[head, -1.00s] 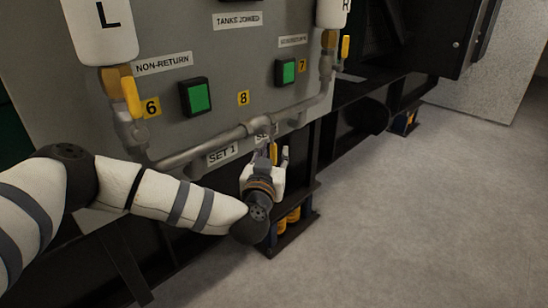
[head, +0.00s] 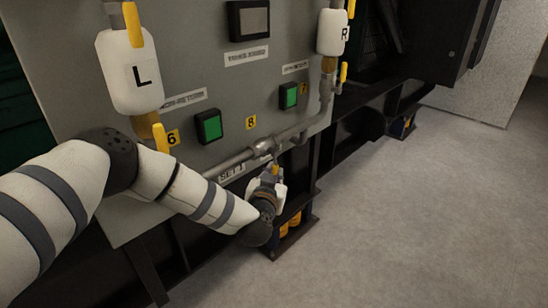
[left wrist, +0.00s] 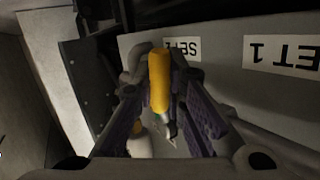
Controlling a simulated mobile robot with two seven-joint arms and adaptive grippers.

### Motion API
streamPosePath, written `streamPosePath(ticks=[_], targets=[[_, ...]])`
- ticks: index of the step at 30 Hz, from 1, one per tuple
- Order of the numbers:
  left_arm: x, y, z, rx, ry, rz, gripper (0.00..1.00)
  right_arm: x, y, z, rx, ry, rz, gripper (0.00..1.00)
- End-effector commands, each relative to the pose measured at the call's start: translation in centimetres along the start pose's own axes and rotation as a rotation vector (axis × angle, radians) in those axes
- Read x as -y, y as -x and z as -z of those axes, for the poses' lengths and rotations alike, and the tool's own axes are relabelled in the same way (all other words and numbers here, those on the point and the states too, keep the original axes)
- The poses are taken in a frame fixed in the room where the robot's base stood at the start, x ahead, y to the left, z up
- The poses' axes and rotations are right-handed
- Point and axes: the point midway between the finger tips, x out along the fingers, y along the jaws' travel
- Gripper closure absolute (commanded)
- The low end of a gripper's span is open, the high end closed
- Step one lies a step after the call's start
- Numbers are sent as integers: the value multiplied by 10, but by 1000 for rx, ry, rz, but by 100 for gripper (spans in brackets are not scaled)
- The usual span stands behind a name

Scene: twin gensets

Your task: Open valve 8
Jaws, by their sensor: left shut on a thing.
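The yellow label 8 (head: 251,122) is on the grey panel above a slanting pipe (head: 235,161). Below the pipe's middle tee is a small yellow handle (head: 275,169), mostly hidden by my gripper in the head view. In the left wrist view the yellow handle (left wrist: 159,80) stands lengthwise between the two dark fingers. My left gripper (head: 273,181) is shut on this handle from below; its fingers also show in the left wrist view (left wrist: 161,97). My right gripper is in neither view.
Yellow handles show by label 6 (head: 172,138) and label 7 (head: 303,89). White tanks L (head: 137,75) and R (head: 333,34) hang above. Green buttons (head: 209,126) sit on the panel. A black frame (head: 318,160) runs below. Floor at right is clear.

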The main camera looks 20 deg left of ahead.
Motion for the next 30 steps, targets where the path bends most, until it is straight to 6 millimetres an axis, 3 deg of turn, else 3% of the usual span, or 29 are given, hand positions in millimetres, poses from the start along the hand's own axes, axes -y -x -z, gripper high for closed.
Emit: streamPosePath(ticks=[1,12,30], targets=[[2,4,13,22,-19,-1,100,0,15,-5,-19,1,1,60],[9,14,9,226,-153,1,100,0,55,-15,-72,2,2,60],[12,19,2,326,-215,0,100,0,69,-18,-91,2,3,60]])
